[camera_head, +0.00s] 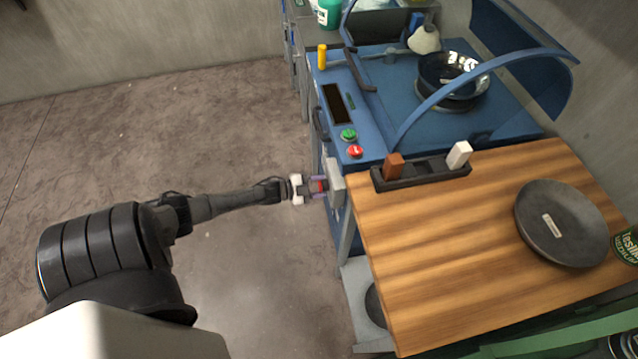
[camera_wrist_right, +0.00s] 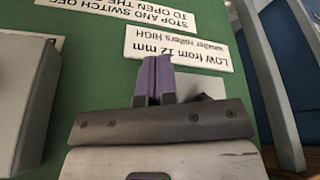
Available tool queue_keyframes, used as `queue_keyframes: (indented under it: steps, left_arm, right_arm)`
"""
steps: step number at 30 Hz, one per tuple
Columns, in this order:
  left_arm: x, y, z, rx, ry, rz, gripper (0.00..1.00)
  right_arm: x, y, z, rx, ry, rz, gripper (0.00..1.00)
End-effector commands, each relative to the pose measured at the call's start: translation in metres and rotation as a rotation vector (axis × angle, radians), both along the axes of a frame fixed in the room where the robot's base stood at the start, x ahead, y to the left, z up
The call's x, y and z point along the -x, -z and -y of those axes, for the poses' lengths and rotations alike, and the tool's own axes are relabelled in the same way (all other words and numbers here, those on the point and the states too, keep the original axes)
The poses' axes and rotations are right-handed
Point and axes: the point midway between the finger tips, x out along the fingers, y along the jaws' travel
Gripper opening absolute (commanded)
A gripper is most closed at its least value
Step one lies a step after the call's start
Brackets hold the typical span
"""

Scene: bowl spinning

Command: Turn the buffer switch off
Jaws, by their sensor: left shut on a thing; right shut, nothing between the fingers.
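A grey switch box (camera_head: 336,182) is mounted at the left edge of the wooden table, with a small red switch part (camera_head: 322,186) on its left face. My left gripper (camera_head: 321,187) reaches it from the left and is shut on the red switch part, whose shape is mostly hidden by the fingers. The switch's on or off position cannot be told. My right gripper (camera_wrist_right: 154,78) shows in the right wrist view, its purple fingers shut and empty in front of a green panel (camera_wrist_right: 200,14).
The wooden table (camera_head: 430,270) carries a dark round plate (camera_head: 560,222) and a black holder (camera_head: 424,177) with brown and white blocks. Behind it stands a blue machine (camera_head: 400,110) with green and red buttons. White labels (camera_wrist_right: 180,50) and a grey box (camera_wrist_right: 22,95) are on the green panel.

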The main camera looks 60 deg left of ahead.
Motion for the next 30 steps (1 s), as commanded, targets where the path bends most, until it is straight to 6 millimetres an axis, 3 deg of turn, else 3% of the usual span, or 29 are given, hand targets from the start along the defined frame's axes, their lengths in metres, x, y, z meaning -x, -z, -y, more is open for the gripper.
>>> queue_keyframes:
  steps: [12, 28, 29, 30]
  left_arm:
    - [-0.0021, -0.0036, -0.0002, 0.143, 0.003, -0.034, 0.24]
    - [-0.0015, -0.0017, -0.0007, 0.158, 0.0, -0.043, 0.23]
    - [-0.0014, -0.0015, -0.0007, 0.158, 0.0, -0.043, 0.5]
    - [-0.0013, -0.0014, -0.0007, 0.158, 0.0, -0.043, 0.54]
  right_arm:
    - [0.0, -0.0076, 0.0002, 0.001, -0.001, 0.0, 0.0]
    - [-0.0001, -0.0076, -0.0024, -0.008, 0.006, 0.0, 0.0]
    - [-0.0001, -0.0076, -0.0024, -0.008, 0.006, 0.0, 0.0]
    - [-0.0001, -0.0076, -0.0024, -0.008, 0.006, 0.0, 0.0]
